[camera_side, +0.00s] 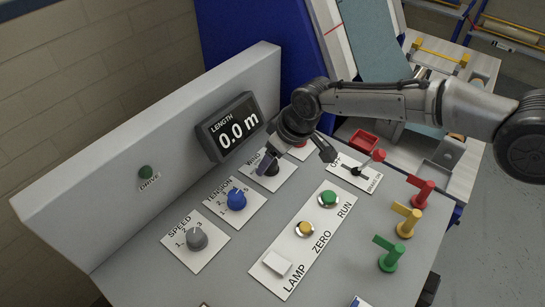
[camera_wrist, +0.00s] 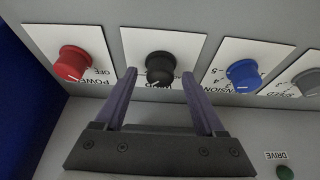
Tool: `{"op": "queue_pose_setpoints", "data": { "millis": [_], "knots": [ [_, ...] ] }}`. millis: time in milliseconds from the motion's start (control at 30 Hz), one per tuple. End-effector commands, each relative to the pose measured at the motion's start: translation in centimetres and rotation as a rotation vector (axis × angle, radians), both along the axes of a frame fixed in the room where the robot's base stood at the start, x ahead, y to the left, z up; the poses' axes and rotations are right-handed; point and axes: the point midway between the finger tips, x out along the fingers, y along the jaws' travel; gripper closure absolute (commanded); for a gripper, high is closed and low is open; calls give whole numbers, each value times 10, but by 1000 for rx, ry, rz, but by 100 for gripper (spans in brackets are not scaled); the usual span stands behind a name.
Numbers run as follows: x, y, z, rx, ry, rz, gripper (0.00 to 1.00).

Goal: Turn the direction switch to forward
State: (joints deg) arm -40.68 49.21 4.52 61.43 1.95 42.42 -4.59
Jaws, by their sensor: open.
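No label reading "direction" or "forward" is legible in either view, so I cannot tell for sure which control is the direction switch. A black knob (camera_wrist: 160,69) on a white plate is in the middle of the wrist view, with a partly hidden label that seems to read WIND. The same black knob (camera_side: 267,165) is partly hidden by my gripper in the side view. My gripper (camera_wrist: 159,76) is open and empty, its two fingertips to either side of the black knob in the wrist view. In the side view my gripper (camera_side: 293,158) is low over the panel. Contact cannot be told.
Beside the black knob are a red POWER knob (camera_wrist: 71,64), a blue TENSION knob (camera_side: 236,199) and a grey SPEED knob (camera_side: 196,238). Green RUN (camera_side: 327,199) and yellow ZERO (camera_side: 305,229) buttons, a red-tipped brake lever (camera_side: 376,156) and a display (camera_side: 231,127) reading 0.0 m are nearby.

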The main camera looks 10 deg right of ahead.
Motion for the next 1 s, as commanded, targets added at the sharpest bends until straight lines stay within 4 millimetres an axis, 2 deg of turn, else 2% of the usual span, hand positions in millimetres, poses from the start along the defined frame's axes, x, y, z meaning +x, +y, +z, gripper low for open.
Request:
{"op": "queue_pose_setpoints", "data": {
  "millis": [133,233,700,833,1000],
  "knots": [
    [-1,-1,4,0,-1,1,28],
    [-3,-3,13,2,-2,0,28],
    [-30,-29,101,2,-2,0,28],
    [-34,-34,117,1,-1,0,28],
    [-38,-37,126,0,0,0,28]
  ]
}}
